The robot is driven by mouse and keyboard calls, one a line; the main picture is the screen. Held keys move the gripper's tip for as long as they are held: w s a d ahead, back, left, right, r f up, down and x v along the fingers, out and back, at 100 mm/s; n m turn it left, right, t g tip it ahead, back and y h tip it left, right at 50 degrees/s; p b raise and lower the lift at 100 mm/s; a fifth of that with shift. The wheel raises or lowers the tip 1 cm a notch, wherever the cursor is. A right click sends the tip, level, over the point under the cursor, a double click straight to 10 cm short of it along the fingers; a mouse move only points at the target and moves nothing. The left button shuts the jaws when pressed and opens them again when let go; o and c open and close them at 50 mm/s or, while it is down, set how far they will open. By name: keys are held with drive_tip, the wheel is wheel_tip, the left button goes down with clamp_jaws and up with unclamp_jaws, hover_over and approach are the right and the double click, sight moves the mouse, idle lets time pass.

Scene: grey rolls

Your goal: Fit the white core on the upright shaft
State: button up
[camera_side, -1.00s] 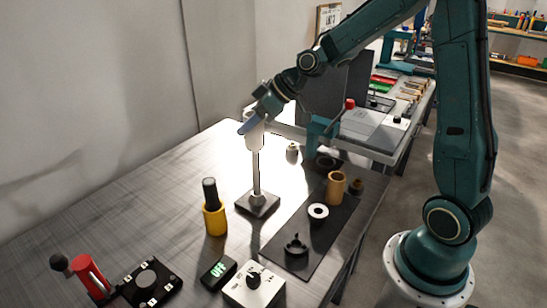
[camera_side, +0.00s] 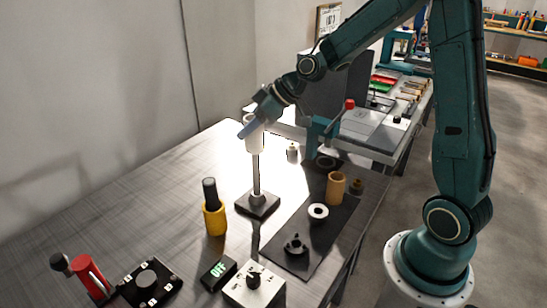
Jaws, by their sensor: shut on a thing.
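The upright shaft (camera_side: 256,176) is a thin grey rod on a dark square base, standing near the middle of the table. The white core (camera_side: 254,141) is a short pale cylinder at the top of the shaft, in line with it. My gripper (camera_side: 250,127) is shut on the core from above. The shaft's tip is hidden, so I cannot tell how far the core is around it. The bright table glare behind blurs the core's outline.
A dark mat (camera_side: 290,258) right of the shaft bears a white ring (camera_side: 318,212), a tan cylinder (camera_side: 335,188) and a black flanged part (camera_side: 295,246). A yellow holder (camera_side: 215,220) with a black handle stands left. A white control box (camera_side: 254,290) is in front.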

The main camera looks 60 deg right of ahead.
drive_tip(key=shift+f, duration=6.75)
drive_tip(key=o, duration=1.1)
drive_tip(key=shift+c, duration=0.2)
drive_tip(key=shift+s, duration=0.1)
drive_tip(key=v, duration=1.3)
drive_tip(key=shift+s+d+r, duration=0.15)
drive_tip(key=shift+d+r, duration=0.05)
drive_tip(key=shift+r, duration=0.1)
